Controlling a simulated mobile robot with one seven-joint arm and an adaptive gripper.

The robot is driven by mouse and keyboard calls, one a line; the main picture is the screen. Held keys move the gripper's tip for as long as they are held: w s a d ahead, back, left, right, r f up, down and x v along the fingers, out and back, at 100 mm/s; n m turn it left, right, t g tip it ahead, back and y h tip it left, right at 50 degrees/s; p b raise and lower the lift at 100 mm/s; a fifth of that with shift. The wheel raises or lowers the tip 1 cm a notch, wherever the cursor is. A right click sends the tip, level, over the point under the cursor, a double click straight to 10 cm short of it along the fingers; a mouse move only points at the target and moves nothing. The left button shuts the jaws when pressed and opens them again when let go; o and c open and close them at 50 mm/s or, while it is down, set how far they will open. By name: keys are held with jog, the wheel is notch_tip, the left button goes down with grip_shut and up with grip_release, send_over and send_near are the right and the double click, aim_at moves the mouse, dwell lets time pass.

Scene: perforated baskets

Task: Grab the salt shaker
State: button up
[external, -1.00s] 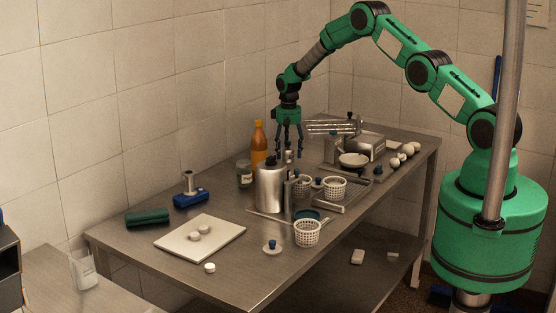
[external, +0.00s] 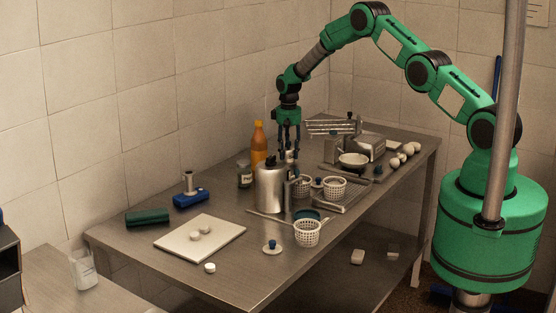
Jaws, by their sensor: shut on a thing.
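My gripper (external: 290,152) points straight down over the middle of the metal table, its fingers closed around the small pale salt shaker (external: 291,157). Only a little of the shaker shows between the fingertips. Its lower part is hidden behind the large steel canister (external: 270,190), so I cannot tell whether it still touches the table.
An orange bottle (external: 258,143) and a labelled jar (external: 244,174) stand close on the left. White perforated baskets (external: 307,235) stand at the right and front, with a metal tray (external: 350,196).

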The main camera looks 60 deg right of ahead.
aim_at(288, 142)
jog(key=shift+r, duration=0.1)
jog(key=shift+r, duration=1.65)
jog(key=s+a, duration=0.1)
jog(key=s, duration=0.4)
jog(key=s+a+r, duration=0.1)
jog(key=s+a, duration=0.1)
jog(key=s, duration=0.3)
jog(key=s+a, duration=0.1)
jog(key=s, duration=0.4)
jog(key=shift+s+a+r, duration=0.15)
jog(key=shift+a+r, duration=0.1)
jog(key=shift+a, duration=0.05)
